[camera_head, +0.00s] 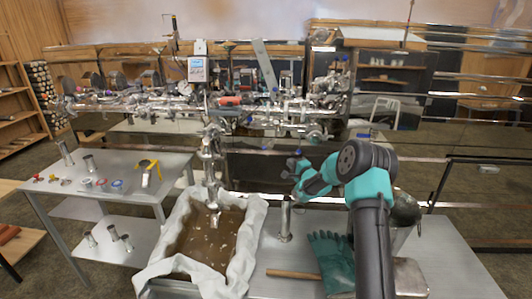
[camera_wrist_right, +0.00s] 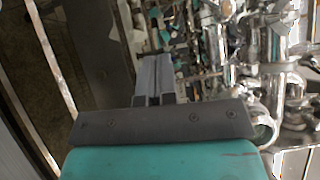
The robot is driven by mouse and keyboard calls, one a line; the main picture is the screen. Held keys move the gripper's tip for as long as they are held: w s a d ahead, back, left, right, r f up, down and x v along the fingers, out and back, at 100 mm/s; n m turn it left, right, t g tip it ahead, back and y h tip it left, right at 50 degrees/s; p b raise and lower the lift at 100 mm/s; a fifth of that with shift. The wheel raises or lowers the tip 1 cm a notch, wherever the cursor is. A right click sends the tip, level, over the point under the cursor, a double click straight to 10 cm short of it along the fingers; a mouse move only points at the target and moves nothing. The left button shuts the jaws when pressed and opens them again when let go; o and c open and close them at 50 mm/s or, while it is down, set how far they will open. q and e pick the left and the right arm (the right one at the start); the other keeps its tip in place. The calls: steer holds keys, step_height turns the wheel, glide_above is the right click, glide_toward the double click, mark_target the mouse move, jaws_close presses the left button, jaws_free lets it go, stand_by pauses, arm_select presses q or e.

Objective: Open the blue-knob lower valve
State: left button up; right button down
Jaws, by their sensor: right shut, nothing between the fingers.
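The evaporator's chrome pipework (camera_head: 165,103) runs across the back in the camera head view, with many small valves. A small blue spot (camera_head: 274,92) shows among the pipes, but I cannot tell whether it is the blue knob of the lower valve. My right gripper (camera_head: 296,162) is in front of and below the pipework, apart from it. In the right wrist view its fingers (camera_wrist_right: 153,78) are shut together with nothing between them. Chrome pipes (camera_wrist_right: 265,45) show to the right of the fingers there. My left gripper is not in view.
A cloth-lined tub (camera_head: 249,225) of brown liquid stands below a vertical chrome outlet (camera_head: 211,160). Green gloves (camera_head: 333,258), a wooden stick (camera_head: 293,274) and a metal cylinder (camera_head: 285,222) are on the right table. A left table (camera_head: 75,180) holds small fittings and a yellow-handled tool (camera_head: 149,166).

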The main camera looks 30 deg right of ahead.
mark_target(272, 140)
steer(key=w+a, duration=0.3)
steer(key=w, duration=0.9)
steer(key=shift+w+r, duration=0.35)
steer(key=shift+w, duration=0.05)
